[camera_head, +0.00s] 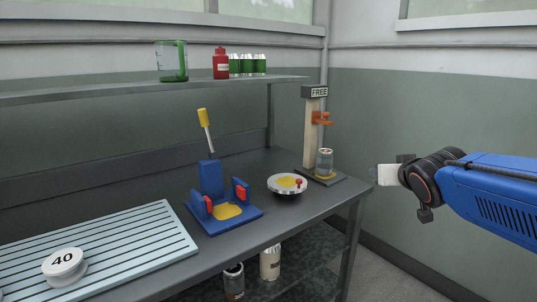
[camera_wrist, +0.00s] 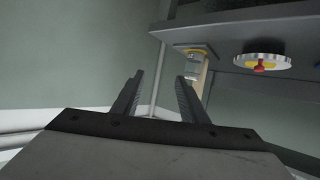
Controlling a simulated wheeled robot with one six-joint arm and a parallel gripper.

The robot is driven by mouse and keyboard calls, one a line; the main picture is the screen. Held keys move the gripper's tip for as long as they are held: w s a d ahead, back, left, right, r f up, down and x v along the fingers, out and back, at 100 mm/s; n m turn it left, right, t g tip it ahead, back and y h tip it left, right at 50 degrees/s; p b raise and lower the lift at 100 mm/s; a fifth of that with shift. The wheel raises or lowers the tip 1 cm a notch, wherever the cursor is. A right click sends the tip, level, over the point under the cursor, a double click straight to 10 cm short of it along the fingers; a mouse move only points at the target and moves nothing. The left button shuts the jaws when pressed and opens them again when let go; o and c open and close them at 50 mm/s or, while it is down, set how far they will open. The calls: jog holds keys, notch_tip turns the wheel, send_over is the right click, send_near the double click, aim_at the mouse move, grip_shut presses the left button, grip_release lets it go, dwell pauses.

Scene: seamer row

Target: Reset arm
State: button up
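My blue arm reaches in from the right in the head view, with its gripper (camera_head: 378,174) beyond the right end of the bench (camera_head: 280,232). In the wrist view my gripper (camera_wrist: 160,88) has its two dark fingers apart, with nothing between them. It is open and empty, in free air away from the bench. In the head view the gripper's fingers are small and partly hidden behind the pale wrist block.
On the bench stand a blue clamp device (camera_head: 212,178) with a yellow-handled lever, a round silver plate (camera_head: 287,194), and a "FREE" stand (camera_head: 311,135) holding a can (camera_head: 326,162). A slatted rack (camera_head: 130,240) carries a "40" disc (camera_head: 64,266). A shelf (camera_head: 120,90) hangs above.

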jog(key=s+a+f+g, duration=0.1)
jog(key=s+f+g, duration=0.2)
jog(key=s+f, duration=0.3)
jog(key=s+a+f+g+y, duration=0.1)
jog(key=s+f, duration=0.5)
jog(key=s, duration=0.6)
jog(key=s+a+f+g, duration=0.1)
jog(key=s+f+g, duration=0.3)
jog(key=s, duration=0.5)
notch_tip(320, 180, down, 3)
jog(key=shift+a+r+n+g, duration=0.2)
jog(key=shift+a+n+g, duration=0.1)
jog(key=shift+a, duration=0.1)
jog(key=shift+o, duration=0.5)
